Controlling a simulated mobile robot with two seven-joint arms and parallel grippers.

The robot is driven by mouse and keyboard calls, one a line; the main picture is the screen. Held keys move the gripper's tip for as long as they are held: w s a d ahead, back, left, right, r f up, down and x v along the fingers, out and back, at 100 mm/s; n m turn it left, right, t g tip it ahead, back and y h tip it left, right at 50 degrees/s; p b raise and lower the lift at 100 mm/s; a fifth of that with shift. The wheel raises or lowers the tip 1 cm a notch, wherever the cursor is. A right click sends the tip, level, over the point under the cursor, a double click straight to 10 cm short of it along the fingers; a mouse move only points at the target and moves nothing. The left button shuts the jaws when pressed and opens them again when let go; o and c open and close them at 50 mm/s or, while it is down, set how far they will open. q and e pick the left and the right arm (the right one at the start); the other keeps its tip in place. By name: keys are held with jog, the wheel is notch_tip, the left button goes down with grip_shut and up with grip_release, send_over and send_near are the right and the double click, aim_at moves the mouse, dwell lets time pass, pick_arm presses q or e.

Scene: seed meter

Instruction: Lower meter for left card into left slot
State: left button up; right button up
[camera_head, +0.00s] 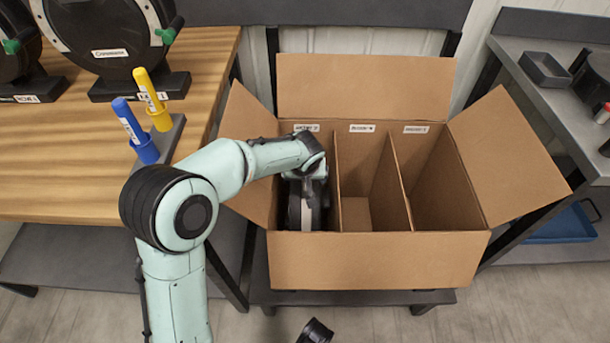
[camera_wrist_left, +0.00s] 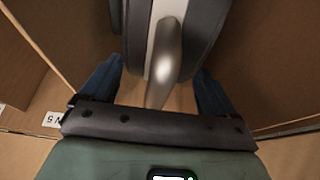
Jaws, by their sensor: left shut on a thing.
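The open cardboard box (camera_head: 380,262) has three slots side by side, each with a small label on the back wall. The seed meter (camera_head: 307,212), dark with a pale band, is inside the left slot, upright between the left wall and the first divider (camera_head: 354,212). My left gripper (camera_head: 306,172) is above it, inside the box mouth. In the left wrist view, the gripper (camera_wrist_left: 158,72) is shut on the meter's grey metal handle (camera_wrist_left: 166,60), with a finger on either side. The meter's underside is hidden, so I cannot tell whether it touches the slot floor.
Flaps stand open around the box. On the wooden bench at left are blue (camera_head: 135,131) and yellow (camera_head: 152,98) markers in a stand and other dark round meters (camera_head: 108,32). A grey bench (camera_head: 560,105) stands at right.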

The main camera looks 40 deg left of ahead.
pick_arm(q)
jog(key=shift+w+f, duration=0.1)
jog(key=shift+f, duration=0.25)
dwell(0.8)
